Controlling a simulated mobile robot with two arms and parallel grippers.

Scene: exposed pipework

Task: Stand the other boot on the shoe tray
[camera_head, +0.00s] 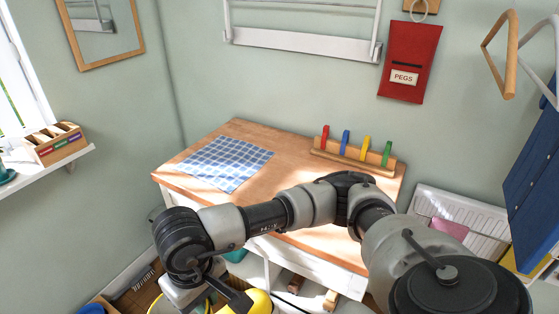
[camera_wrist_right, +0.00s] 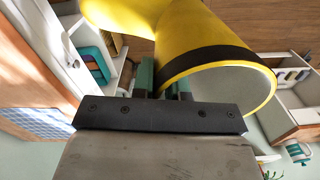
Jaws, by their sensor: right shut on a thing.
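A yellow boot with a black band and pale grey lining hangs in my right gripper (camera_wrist_right: 163,80). In the wrist view its shaft (camera_wrist_right: 195,35) lies tilted, with the open rim toward the lower right and the foot toward the upper left. The fingers are shut on the shaft near the rim. In the head view my right gripper (camera_head: 232,298) is at the bottom edge, with yellow parts of the boot (camera_head: 260,301) beside it, mostly cut off. I cannot make out the shoe tray or a second boot. My left gripper is not in view.
A wooden-topped table (camera_head: 300,232) with a blue checked cloth (camera_head: 227,163) and a peg rack (camera_head: 350,157) stands behind my right arm. Its lower shelf holds a teal container (camera_wrist_right: 92,65).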

